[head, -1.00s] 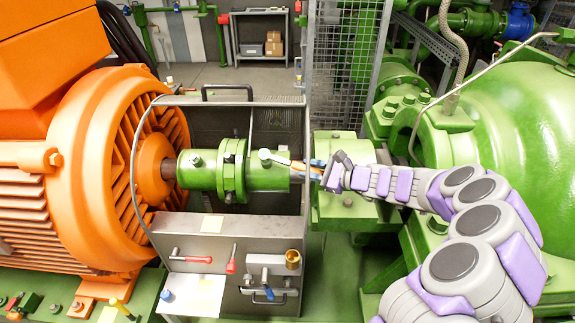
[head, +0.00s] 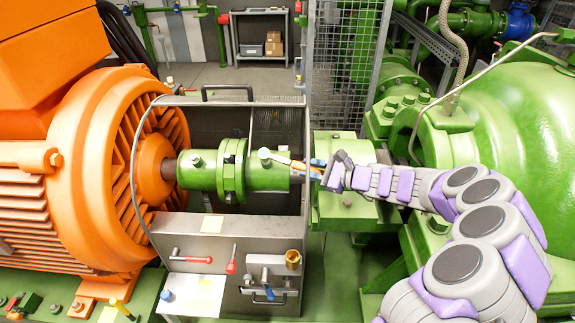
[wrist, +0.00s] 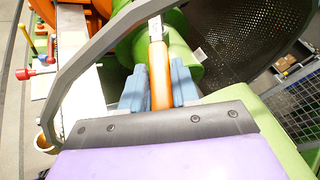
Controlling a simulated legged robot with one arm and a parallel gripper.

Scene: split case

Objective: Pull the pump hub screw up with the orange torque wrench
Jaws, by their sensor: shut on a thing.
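My gripper (head: 317,168) reaches in from the right at the pump side of the shaft coupling. In the wrist view its two blue fingers (wrist: 158,88) are shut on the orange torque wrench (wrist: 160,75). The wrench (head: 297,164) points left, its grey end at the green pump hub (head: 266,178). The hub's screw (head: 264,155) appears as a small pale piece on top of the hub at the wrench's left end. Whether the wrench is seated on the screw is too small to tell.
The orange motor (head: 110,170) stands left. The green pump (head: 510,130) fills the right. A curved grey bar (wrist: 85,65) passes close to my gripper in the wrist view.

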